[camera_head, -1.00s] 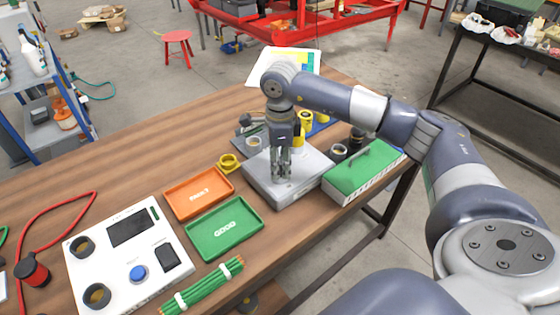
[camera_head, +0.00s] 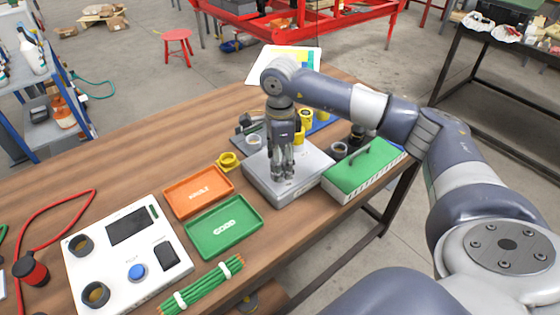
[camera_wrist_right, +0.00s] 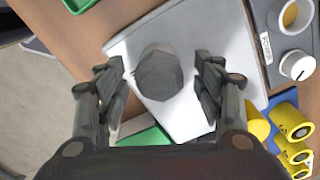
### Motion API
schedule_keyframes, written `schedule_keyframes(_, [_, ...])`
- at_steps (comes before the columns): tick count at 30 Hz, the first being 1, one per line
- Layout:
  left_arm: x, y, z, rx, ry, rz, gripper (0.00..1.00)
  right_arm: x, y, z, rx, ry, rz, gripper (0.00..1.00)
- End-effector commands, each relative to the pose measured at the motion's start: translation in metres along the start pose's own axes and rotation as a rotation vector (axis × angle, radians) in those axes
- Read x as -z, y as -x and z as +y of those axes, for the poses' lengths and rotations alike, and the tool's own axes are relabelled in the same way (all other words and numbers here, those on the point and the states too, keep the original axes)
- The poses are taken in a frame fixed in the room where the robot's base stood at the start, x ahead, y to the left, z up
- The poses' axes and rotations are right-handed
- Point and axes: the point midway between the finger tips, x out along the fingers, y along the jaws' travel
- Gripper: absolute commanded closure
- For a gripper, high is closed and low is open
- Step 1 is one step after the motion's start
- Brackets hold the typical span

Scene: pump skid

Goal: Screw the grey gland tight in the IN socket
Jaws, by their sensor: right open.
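The grey gland (camera_wrist_right: 158,74) shows in the right wrist view as a faceted grey piece on the pale grey box (camera_wrist_right: 190,118). My right gripper (camera_wrist_right: 161,74) is open, with one finger on each side of the gland and a visible gap to both. In the head view the right gripper (camera_head: 283,176) points down over the pale grey box (camera_head: 262,184), and its fingers hide the gland there. The IN socket is hidden under the gland, and I can read no IN label. My left gripper is not in view.
A green-lidded case (camera_head: 362,168) stands close on the right. Yellow cylinders (camera_wrist_right: 292,121) and a panel with a white knob (camera_wrist_right: 297,65) are nearby.

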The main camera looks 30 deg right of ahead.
Motion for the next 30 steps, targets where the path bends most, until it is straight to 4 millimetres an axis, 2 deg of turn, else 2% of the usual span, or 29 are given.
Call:
schedule_keyframes(3, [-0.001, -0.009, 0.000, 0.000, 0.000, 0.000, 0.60, 0.000, -0.002, -0.001, 0.002, 0.143, 0.001, 0.38])
schedule_keyframes(11, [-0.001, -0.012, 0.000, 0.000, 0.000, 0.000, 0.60, 0.000, -0.001, 0.000, 0.001, 0.294, 0.000, 0.38])
schedule_keyframes(21, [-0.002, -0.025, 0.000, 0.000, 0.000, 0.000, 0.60, 0.001, -0.001, 0.000, 0.001, 0.634, 0.002, 0.38])
schedule_keyframes(29, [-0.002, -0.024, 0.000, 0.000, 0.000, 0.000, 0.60, 0.000, 0.000, 0.000, 0.000, 0.670, 0.001, 0.38])
schedule_keyframes(30, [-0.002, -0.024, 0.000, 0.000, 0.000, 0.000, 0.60, 0.000, 0.000, 0.000, 0.000, 0.669, 0.001, 0.43])
